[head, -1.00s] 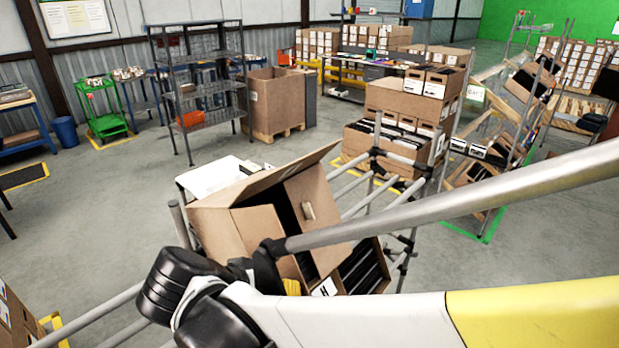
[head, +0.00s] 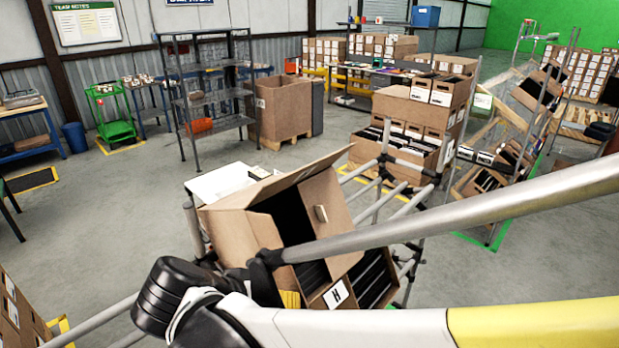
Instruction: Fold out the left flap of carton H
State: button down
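Carton H (head: 336,293), brown with a white H label on its front, sits tilted on a pipe rack. Its top is partly open and shows a dark inside with black contents. A far flap (head: 290,180) stands raised at the back. The left flap (head: 266,232) stands up at the left of the opening, partly in front of the dark inside. My gripper (head: 268,262) is at the left front of the carton, close to the lower part of this flap. Its black fingers are small and partly hidden by my arm, so contact and opening cannot be told.
The pipe rack (head: 405,206) surrounds the carton. Another open carton with black contents (head: 372,282) is close on its right. A white panel (head: 222,181) lies behind it. More cartons (head: 15,315) stand at the lower left.

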jog(key=shift+a, duration=0.1)
jog(key=c, duration=1.6)
grip_release()
jog(key=shift+w, duration=0.1)
jog(key=shift+w+a+f, duration=0.1)
jog(key=v, duration=1.2)
